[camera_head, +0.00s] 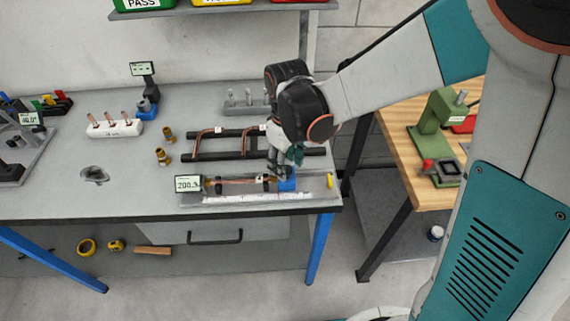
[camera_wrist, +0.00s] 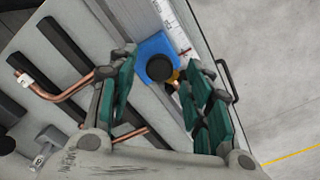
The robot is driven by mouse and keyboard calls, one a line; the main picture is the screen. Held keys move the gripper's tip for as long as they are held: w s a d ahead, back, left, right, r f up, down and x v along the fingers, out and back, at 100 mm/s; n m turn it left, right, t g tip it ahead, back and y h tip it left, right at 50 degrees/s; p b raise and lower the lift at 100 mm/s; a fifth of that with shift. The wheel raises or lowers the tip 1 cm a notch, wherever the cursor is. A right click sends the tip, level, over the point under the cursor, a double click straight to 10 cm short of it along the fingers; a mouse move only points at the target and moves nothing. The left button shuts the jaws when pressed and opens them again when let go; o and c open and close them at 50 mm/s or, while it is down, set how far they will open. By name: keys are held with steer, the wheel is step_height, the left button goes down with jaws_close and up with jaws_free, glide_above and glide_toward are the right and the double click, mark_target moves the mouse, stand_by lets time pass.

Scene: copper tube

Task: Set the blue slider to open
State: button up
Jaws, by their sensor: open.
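The blue slider (camera_head: 287,185) sits near the right end of the measuring fixture (camera_head: 250,198). In the wrist view the blue slider (camera_wrist: 146,46) carries a round black knob (camera_wrist: 159,67). My gripper (camera_head: 281,168) is just above the slider, pointing down. In the wrist view my gripper (camera_wrist: 160,72) is open, with a green-padded finger on each side of the knob. I cannot tell whether either finger touches it. A copper tube (camera_head: 235,181) lies along the fixture to the left of the slider. The fixture's display (camera_head: 188,184) reads about 200; its last digit is unclear.
A black rack with bent copper tubes (camera_head: 205,145) stands just behind the fixture. Brass fittings (camera_head: 162,156) and a white tube holder (camera_head: 114,128) are farther left. A yellow piece (camera_head: 330,181) is at the fixture's right end, near the table edge. A wooden bench (camera_head: 410,155) stands right.

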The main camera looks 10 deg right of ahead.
steer(key=shift+f, duration=0.65)
steer(key=shift+c, duration=0.6)
jaws_close()
steer(key=d, duration=0.6)
steer(key=shift+s+d+b, duration=0.1)
steer(key=shift+d+b, duration=0.2)
steer(key=shift+d, duration=0.05)
steer(key=shift+o, duration=0.6)
jaws_free()
